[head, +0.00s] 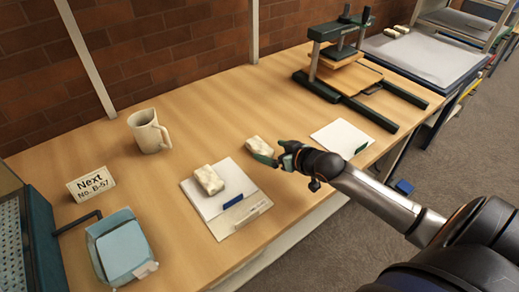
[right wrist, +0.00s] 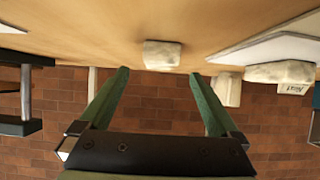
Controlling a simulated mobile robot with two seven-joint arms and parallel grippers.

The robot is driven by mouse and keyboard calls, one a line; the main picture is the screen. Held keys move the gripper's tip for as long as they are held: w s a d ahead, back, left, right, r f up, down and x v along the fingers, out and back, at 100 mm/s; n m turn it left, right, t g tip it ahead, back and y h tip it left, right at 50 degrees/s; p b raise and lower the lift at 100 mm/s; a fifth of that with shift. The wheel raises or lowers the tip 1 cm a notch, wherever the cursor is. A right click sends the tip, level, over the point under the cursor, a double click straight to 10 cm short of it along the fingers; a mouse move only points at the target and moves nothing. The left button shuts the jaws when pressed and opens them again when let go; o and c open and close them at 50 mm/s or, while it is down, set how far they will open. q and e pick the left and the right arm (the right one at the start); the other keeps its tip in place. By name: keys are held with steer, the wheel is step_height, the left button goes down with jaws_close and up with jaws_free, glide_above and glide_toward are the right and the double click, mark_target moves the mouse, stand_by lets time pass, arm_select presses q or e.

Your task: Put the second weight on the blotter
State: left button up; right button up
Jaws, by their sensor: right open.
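One pale stone-like weight (head: 209,180) lies on the white blotter (head: 240,178); both also show at the right of the right wrist view, the weight (right wrist: 280,72) on the white edge. The second weight (head: 260,145) lies on the bare table to the right of the blotter. My right gripper (head: 278,156) is beside this second weight, open and empty. In the right wrist view the second weight (right wrist: 162,55) sits ahead, between the lines of the two green fingers (right wrist: 160,76), with no visible contact. My left gripper is not in view.
A cream mug (head: 149,131) and a sign (head: 91,184) stand at the left, near a blue box-like object (head: 122,250). A white sheet (head: 342,138) lies right of my gripper, before a press (head: 345,70). The table (head: 215,100) behind the second weight is clear.

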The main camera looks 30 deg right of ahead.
mark_target(263, 148)
steer(key=shift+b+x, duration=0.4)
steer(key=shift+x, duration=2.45)
steer(key=shift+s+f, duration=0.15)
steer(key=shift+f, duration=0.05)
jaws_close()
steer(key=shift+r, duration=0.15)
